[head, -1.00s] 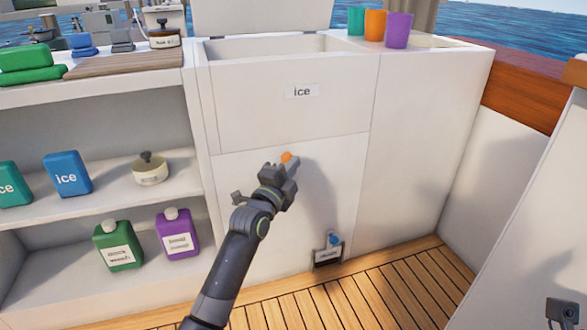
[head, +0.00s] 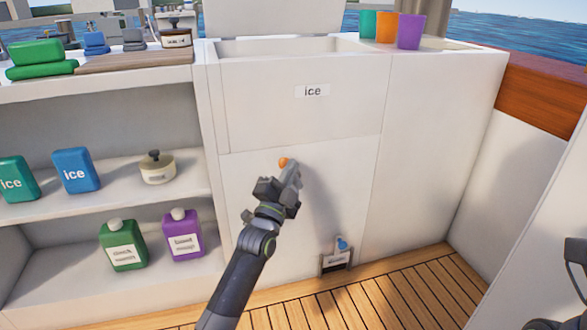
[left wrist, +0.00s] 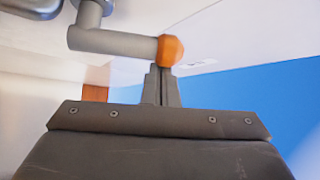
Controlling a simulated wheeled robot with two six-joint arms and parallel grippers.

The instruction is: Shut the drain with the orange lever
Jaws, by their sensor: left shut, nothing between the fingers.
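The orange knob of the lever (head: 283,161) shows just above the fingertips of my left gripper (head: 291,172), in front of the white panel below the ice box. In the left wrist view the lever is a bent grey metal bar (left wrist: 120,44) ending in the orange knob (left wrist: 170,50). My left fingers (left wrist: 161,86) are shut and empty, right at the knob's lower side; I cannot tell whether they touch it. The gripper hides most of the lever in the head view. My right gripper is not in view.
The ice box (head: 312,91) is above the lever, with several cups (head: 386,28) on the counter. Shelves at left hold bottles, ice packs and a pot (head: 157,168). A small fitting with a blue part (head: 338,256) sits low on the panel. The wooden floor (head: 400,295) is clear.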

